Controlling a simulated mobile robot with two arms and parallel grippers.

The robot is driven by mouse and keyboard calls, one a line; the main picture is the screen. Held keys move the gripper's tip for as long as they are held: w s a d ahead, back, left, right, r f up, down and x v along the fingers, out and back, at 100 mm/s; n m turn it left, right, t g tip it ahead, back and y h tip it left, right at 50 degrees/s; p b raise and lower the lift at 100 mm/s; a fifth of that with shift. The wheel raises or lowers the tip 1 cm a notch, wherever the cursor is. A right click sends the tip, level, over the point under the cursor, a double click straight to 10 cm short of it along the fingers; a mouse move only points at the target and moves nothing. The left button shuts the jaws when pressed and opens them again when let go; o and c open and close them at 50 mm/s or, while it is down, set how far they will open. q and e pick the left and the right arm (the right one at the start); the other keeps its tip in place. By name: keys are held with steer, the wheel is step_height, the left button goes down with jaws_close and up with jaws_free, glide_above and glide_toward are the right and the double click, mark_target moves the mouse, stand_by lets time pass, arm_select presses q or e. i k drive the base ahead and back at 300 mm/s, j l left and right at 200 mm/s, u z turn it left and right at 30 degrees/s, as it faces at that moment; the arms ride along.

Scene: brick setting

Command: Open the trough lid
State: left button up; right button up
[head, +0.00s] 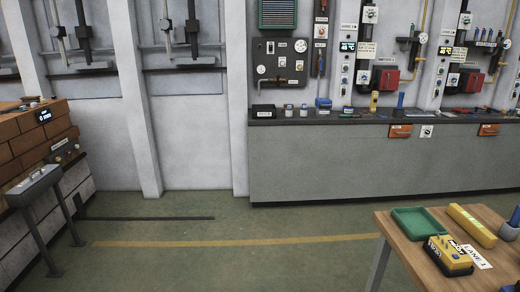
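A grey metal box on dark legs, which looks like the trough (38,181), stands at the left in front of a brick structure. Its top looks closed, with a small dark handle or latch on it. The detail is too small to tell how the lid is hinged. Neither of my grippers is in view.
The brick structure (35,150) with a small display fills the left edge. A wooden table (405,250) with a green tray (416,222) and yellow items stands at the lower right. A long grey workbench (340,160) lines the back wall. The floor (210,265) between is clear.

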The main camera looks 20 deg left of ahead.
mark_target(34, 179)
steer(key=i+j+u, duration=0.25)
steer(key=i+u, duration=0.15)
steer(key=i, duration=0.15)
steer(key=i+u, duration=0.35)
steer(key=i, duration=0.2)
steer(key=i+u, duration=0.4)
steer(key=i, duration=0.15)
steer(key=i+l+u, duration=0.4)
steer(key=i+j+u, duration=0.4)
steer(key=i+u, duration=0.4)
steer(key=i, duration=0.25)
steer(key=i+u, duration=0.4)
steer(key=i, duration=0.15)
steer(key=i+l+u, duration=0.3)
steer(key=i+u, duration=0.15)
steer(key=i, duration=0.05)
